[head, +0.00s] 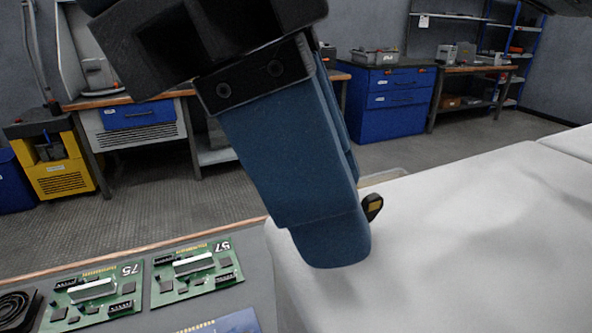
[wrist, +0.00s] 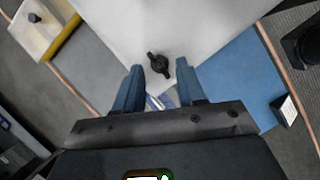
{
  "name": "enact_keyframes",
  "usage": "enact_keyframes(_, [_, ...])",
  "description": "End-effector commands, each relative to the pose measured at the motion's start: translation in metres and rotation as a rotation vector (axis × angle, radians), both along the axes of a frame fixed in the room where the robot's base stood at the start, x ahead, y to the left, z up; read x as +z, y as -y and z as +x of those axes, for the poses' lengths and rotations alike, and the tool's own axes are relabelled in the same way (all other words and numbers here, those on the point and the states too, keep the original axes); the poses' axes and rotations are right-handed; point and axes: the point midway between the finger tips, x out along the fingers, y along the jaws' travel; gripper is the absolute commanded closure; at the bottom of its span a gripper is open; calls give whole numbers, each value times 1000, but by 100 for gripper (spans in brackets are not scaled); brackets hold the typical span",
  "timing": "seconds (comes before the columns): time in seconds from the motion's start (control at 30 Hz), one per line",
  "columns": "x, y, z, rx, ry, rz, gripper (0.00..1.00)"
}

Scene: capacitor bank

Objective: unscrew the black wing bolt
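The black wing bolt (wrist: 158,65) sits on a white surface (wrist: 200,25) in the wrist view, just ahead of and between my two blue fingertips. In the head view, a small dark piece with a yellow face (head: 373,206) shows beside my fingers; it seems to be the bolt, partly hidden behind them. My gripper (head: 330,250) reaches down close to the white surface (head: 450,240). In the wrist view my gripper (wrist: 160,67) is open, with clear gaps between both fingers and the bolt. I see no contact with it.
Green circuit boards marked 75 (head: 95,293) and 57 (head: 197,271) lie on the grey bench, left of the white surface. A black coiled part (head: 12,306) lies at the bench's left. A blue mat (wrist: 235,85) shows right of my fingers in the wrist view. Blue cabinets (head: 393,103) stand far behind.

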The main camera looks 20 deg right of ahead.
Motion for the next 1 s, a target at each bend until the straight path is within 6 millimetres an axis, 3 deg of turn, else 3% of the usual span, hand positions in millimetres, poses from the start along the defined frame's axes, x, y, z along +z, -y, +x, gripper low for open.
enact_keyframes(0.27, [-1,0,0,0,0,1,61])
enact_keyframes(0.67, [-1,0,0,1,0,1,99])
enact_keyframes(1.0, [2,0,0,-13,-1,0,100])
